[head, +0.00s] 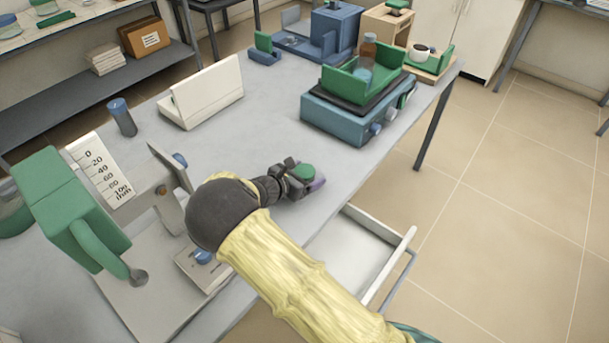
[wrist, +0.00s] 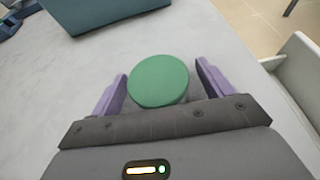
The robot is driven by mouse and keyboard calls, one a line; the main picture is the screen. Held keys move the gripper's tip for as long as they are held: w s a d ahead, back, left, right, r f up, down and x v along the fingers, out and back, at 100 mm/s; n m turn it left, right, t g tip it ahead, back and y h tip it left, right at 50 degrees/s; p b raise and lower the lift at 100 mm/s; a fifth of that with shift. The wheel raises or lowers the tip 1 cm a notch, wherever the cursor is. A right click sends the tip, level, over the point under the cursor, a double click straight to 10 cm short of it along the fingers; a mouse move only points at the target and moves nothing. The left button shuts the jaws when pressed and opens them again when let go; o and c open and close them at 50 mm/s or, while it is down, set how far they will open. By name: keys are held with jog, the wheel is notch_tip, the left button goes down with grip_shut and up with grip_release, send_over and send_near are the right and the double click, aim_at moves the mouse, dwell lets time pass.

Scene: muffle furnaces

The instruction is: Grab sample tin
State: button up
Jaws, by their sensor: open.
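A round tin with a green lid, which looks like the sample tin (wrist: 158,80), stands on the grey table between the fingers of my gripper (wrist: 158,88) in the wrist view. In the head view the green lid (head: 302,173) shows at the end of my gripper (head: 305,180), near the table's front edge. The tin's lower side is mostly hidden.
A blue device with a green tray and a bottle (head: 345,113) stands behind the tin. An open drawer (head: 350,250) juts out below the front edge. A green press-like device with a scale (head: 85,210) stands at left. The table (head: 230,135) is clear around the tin.

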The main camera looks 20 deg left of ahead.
aim_at(305, 170)
jog(key=shift+c, duration=0.3)
jog(key=c, duration=1)
jog(key=shift+c, duration=0.2)
notch_tip(305, 170, up, 10)
